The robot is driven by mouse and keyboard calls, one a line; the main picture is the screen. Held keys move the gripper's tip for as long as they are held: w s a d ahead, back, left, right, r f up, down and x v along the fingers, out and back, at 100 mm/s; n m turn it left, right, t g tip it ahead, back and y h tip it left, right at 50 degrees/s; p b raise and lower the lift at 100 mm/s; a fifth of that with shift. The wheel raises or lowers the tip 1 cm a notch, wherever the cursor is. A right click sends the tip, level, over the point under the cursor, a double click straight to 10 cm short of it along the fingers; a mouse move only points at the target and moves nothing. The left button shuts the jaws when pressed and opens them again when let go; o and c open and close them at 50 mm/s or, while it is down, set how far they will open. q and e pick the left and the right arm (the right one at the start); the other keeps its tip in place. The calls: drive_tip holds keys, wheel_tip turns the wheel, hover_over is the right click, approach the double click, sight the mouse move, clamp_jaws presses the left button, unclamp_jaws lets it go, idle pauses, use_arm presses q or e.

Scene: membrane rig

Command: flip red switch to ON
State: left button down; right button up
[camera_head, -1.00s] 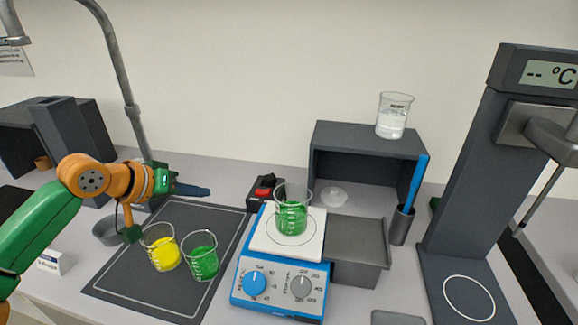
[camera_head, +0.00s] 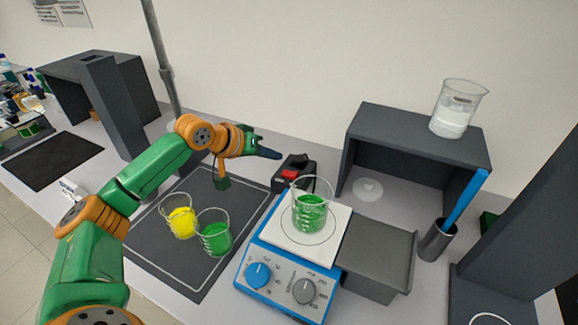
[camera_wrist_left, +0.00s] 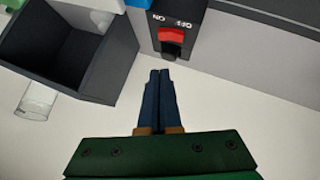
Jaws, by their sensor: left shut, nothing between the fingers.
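The red switch (camera_head: 290,174) sits on a small black box (camera_head: 304,165) behind the blue hotplate. In the left wrist view the red rocker (camera_wrist_left: 171,35) shows at the top centre, with lettering that looks like ON and OFF along its edge. My left gripper (camera_head: 279,155) is shut and empty. Its dark blue fingertips (camera_wrist_left: 160,73) lie close together and point toward the switch box, just to its left in the head view. I cannot tell whether they touch it. My right gripper is not in view.
The hotplate (camera_head: 259,299) carries a beaker of green liquid (camera_head: 309,213). Beakers of yellow (camera_head: 181,223) and green liquid (camera_head: 215,238) stand on the dark mat (camera_head: 160,262) below my left arm. A dark shelf (camera_head: 419,121) with a clear beaker (camera_head: 453,112) on top stands right of the switch.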

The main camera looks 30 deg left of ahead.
sight(297, 173)
use_arm(q)
drive_tip(key=x, duration=0.3)
drive_tip(key=shift+w+d+f+p, duration=0.1)
drive_tip(key=shift+w+p, duration=0.1)
drive_tip(key=shift+p, duration=0.2)
drive_tip(key=f, duration=0.1)
drive_tip(key=d+f, duration=0.1)
drive_tip(key=f+p, duration=0.1)
drive_tip(key=shift+w+d+f, duration=0.25)
drive_tip(key=shift+w+f, duration=0.05)
drive_tip(key=shift+d+f, duration=0.15)
drive_tip(key=shift+f, duration=0.25)
